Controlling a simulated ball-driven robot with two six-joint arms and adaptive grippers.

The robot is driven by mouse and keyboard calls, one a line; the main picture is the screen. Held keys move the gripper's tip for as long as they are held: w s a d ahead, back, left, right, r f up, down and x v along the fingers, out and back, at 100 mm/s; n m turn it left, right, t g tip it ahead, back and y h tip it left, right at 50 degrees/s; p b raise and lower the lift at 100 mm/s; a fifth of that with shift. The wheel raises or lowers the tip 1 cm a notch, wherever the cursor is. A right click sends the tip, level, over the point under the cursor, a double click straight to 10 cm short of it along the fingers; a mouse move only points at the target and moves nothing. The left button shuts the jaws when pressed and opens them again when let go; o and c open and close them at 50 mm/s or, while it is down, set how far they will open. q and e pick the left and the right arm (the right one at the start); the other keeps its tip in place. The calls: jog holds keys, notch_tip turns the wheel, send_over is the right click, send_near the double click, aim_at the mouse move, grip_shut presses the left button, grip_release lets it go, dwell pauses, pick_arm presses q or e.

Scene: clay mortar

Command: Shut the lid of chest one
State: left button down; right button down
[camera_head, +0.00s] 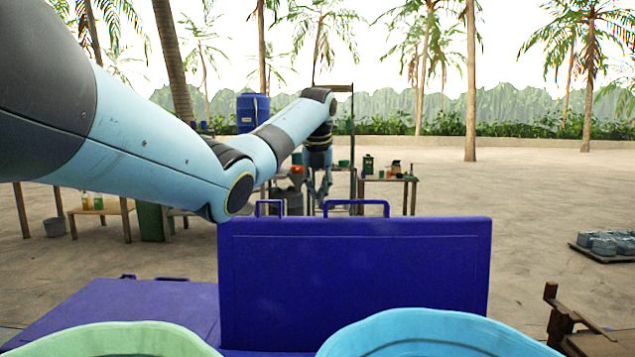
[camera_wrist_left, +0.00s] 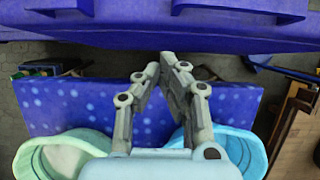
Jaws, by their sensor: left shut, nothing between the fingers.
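A dark blue chest lid (camera_head: 355,280) stands upright in the middle of the head view, with two handles along its top edge. I see no label telling which chest is chest one. My left gripper (camera_head: 322,198) hangs fingers down just above the top edge in the head view, seemingly on its far side; its depth is hard to judge. In the left wrist view the left gripper (camera_wrist_left: 172,60) is shut and empty, its tips close to a blue edge with a handle (camera_wrist_left: 238,9). My right gripper is out of view.
A flat blue chest top (camera_head: 130,305) lies to the left. Green (camera_head: 110,340) and light blue (camera_head: 430,330) rounded containers stand in front. A wooden object (camera_head: 575,325) is at right. Tables with small items stand behind; open sandy ground lies at right.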

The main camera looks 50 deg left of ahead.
pick_arm(q)
jog(key=w+r+n+t+y+p, duration=0.2)
jog(key=w+r+n+t+y, duration=0.1)
jog(key=w+r+n+t, duration=0.8)
jog(key=s+d+f+m+t+h+p, duration=0.1)
jog(key=s+d+f+t+h+p, duration=0.15)
jog(key=s+f, duration=0.55)
jog(key=s+d+f+m+t+h+p, duration=0.1)
jog(key=s+d+f+m+t+h, duration=0.25)
jog(key=f, duration=0.65)
jog(key=w+a+n+g+y+b, duration=0.1)
jog(key=w+a+n+b, duration=0.1)
jog(key=w+b, duration=0.6)
jog(key=shift+w+a+r, duration=0.35)
jog(key=shift+w+a, duration=0.4)
jog(key=shift+w, duration=0.55)
